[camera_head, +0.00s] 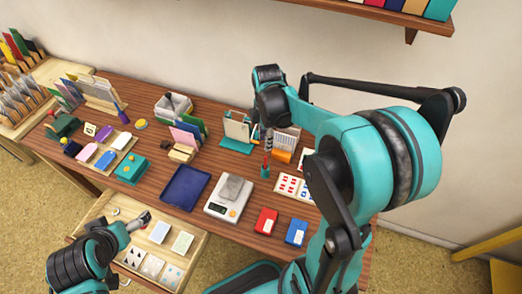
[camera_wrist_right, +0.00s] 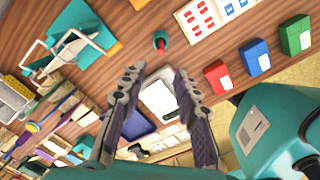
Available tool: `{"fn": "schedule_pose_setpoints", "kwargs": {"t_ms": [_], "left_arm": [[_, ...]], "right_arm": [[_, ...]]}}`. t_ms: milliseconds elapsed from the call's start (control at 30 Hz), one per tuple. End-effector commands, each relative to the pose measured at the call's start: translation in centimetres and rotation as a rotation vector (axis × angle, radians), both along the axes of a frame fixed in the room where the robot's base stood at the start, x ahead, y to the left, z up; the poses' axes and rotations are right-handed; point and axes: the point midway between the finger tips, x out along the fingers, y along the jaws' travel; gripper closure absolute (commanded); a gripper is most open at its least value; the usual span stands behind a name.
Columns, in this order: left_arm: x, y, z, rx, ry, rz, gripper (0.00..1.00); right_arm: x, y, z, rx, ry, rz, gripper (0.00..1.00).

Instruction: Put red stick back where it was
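The red stick (camera_head: 268,143) stands roughly upright just below my right gripper (camera_head: 268,124) in the head view, its foot at a teal base on the table. In the right wrist view the red stick (camera_wrist_right: 160,45) shows small, in front of the fingertips. My right gripper (camera_wrist_right: 160,72) has its two fingers spread, with nothing between them. My left gripper (camera_head: 142,220) is low at the left, over the front drawer; its fingers are too small to read.
A blue tray (camera_head: 184,188) and a white scale (camera_head: 229,199) lie in front of the stick. Red (camera_head: 265,221) and blue (camera_head: 296,232) inkpads are near the front edge. A wire rack (camera_head: 240,128) stands close behind. The drawer (camera_head: 103,207) is open.

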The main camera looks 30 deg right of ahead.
Motion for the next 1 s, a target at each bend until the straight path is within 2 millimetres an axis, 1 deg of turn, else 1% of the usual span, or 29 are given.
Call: {"fn": "schedule_pose_setpoints", "kwargs": {"t_ms": [167, 300, 500, 700, 800, 900, 1000], "left_arm": [[0.0, 0.0, 0.0, 0.000, 0.000, 0.000, 0.00], [0.0, 0.0, 0.0, 0.000, 0.000, 0.000, 0.00], [0.0, 0.0, 0.0, 0.000, 0.000, 0.000, 0.00], [0.0, 0.0, 0.0, 0.000, 0.000, 0.000, 0.00], [0.0, 0.0, 0.0, 0.000, 0.000, 0.000, 0.00], [0.0, 0.0, 0.0, 0.000, 0.000, 0.000, 0.00], [0.0, 0.0, 0.0, 0.000, 0.000, 0.000, 0.00]], "right_arm": [[-1.9, 2.2, 2.3, -0.003, -0.099, -0.226, 0.69], [-3.8, 4.3, 4.1, 0.029, -0.207, -0.477, 0.69], [-6.7, 6.9, 5.7, 0.136, -0.350, -0.830, 0.69], [-9.3, 9.0, 6.1, 0.302, -0.453, -1.150, 0.69], [-10.1, 9.7, 6.1, 0.376, -0.477, -1.266, 0.69], [-10.6, 10.0, 6.0, 0.430, -0.491, -1.342, 0.69], [-10.8, 10.2, 6.0, 0.457, -0.495, -1.380, 0.69]]}}
